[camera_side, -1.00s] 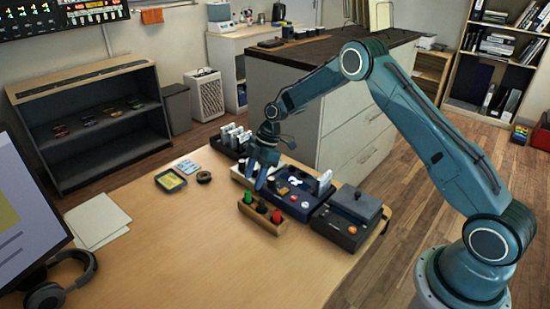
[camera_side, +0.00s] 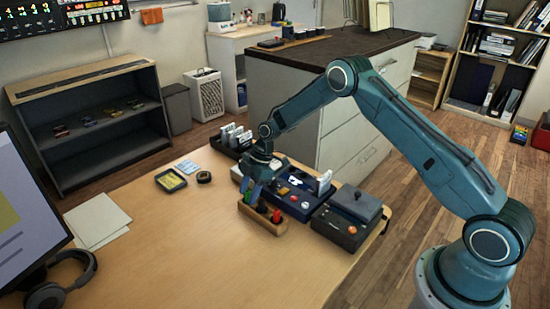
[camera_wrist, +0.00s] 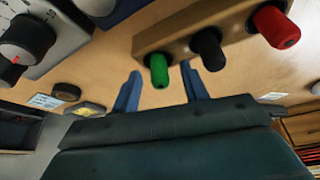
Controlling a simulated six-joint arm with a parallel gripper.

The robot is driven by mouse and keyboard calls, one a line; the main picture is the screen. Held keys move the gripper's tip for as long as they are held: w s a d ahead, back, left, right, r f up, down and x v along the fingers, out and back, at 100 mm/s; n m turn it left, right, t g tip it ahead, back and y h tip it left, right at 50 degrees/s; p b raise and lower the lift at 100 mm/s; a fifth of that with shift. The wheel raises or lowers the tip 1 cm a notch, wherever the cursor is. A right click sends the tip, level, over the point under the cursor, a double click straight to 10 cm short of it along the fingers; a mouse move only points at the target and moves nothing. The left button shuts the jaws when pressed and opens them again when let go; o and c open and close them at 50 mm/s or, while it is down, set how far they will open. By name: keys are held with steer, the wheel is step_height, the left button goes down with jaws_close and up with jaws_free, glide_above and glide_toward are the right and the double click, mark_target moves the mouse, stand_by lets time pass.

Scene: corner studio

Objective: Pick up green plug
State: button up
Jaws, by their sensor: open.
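The green plug (camera_wrist: 158,70) stands in a wooden holder (camera_wrist: 168,32) beside a black plug (camera_wrist: 207,47) and a red plug (camera_wrist: 276,26). My gripper (camera_side: 251,199) is low over the holder's left end. Nothing is held. In the side view the fingers largely hide the green plug.
A rack of white cards (camera_side: 232,138) is behind. The desk's left and front areas (camera_side: 175,240) are mostly clear.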

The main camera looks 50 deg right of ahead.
mark_target(249, 191)
stand_by(0.4)
jaws_close()
steer(key=shift+r, duration=0.1)
step_height(249, 191, up, 20)
stand_by(0.8)
stand_by(0.5)
